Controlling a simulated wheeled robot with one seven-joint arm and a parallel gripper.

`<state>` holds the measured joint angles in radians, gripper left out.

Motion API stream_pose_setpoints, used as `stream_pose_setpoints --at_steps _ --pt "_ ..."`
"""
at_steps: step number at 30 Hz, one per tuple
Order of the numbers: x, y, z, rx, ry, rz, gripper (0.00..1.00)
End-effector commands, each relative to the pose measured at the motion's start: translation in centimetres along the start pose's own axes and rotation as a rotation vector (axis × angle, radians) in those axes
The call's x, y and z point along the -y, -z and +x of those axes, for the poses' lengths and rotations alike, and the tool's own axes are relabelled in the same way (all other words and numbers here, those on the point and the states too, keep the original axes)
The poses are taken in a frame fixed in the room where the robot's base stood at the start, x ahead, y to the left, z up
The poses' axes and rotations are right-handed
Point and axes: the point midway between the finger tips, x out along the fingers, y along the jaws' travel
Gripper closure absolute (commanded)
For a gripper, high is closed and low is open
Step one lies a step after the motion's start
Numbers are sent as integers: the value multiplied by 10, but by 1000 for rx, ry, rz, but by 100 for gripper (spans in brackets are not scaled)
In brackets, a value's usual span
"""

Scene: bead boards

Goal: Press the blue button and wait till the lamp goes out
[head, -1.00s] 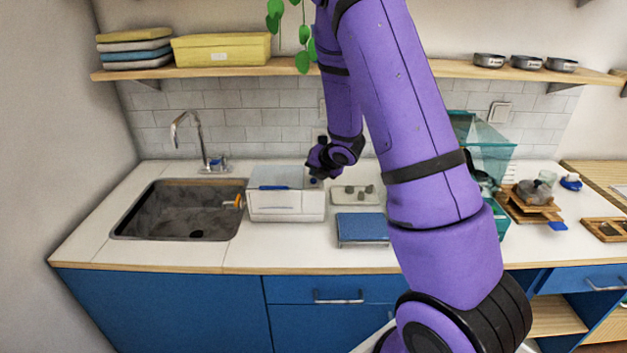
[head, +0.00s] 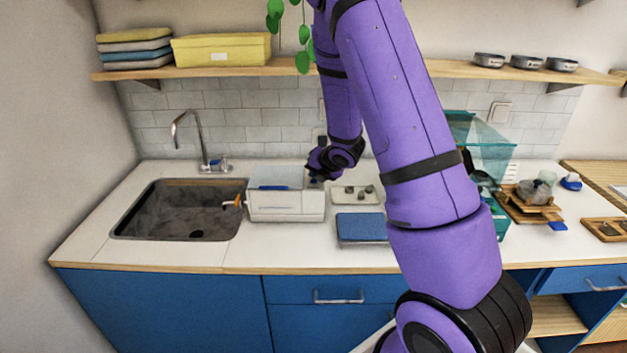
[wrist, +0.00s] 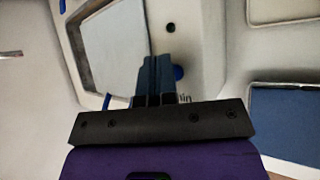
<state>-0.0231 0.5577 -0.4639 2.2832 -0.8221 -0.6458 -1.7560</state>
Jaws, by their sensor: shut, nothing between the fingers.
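The white appliance (head: 285,213) stands on the counter right of the sink, and its pale body (wrist: 205,48) fills the middle of the wrist view. The blue button (wrist: 178,72) shows at the right edge of my fingers, partly hidden by them. My gripper (wrist: 156,62) is shut and empty, its fingertips right beside the button in the picture; I cannot tell whether they touch it. A small dark round spot (wrist: 170,27) sits on the panel beyond the fingertips. It shows no glow, and I cannot tell whether it is the lamp.
A blue-topped box (head: 362,227) and a pale tray (head: 355,194) lie right of the appliance. The sink (head: 180,210) is at its left. A shelf (head: 200,70) runs above, and a teal clear container (head: 480,140) stands behind my arm.

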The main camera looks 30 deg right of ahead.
Motion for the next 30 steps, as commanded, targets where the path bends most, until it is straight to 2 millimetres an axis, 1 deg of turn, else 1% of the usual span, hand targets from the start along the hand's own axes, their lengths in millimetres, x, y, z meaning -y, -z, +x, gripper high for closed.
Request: stream_pose_setpoints --at_steps 14,25,30 --pt "0 0 0 0 0 0 100" --pt "-7 -7 -10 1 -1 -1 100" --pt "-8 -8 -10 0 -1 0 100"
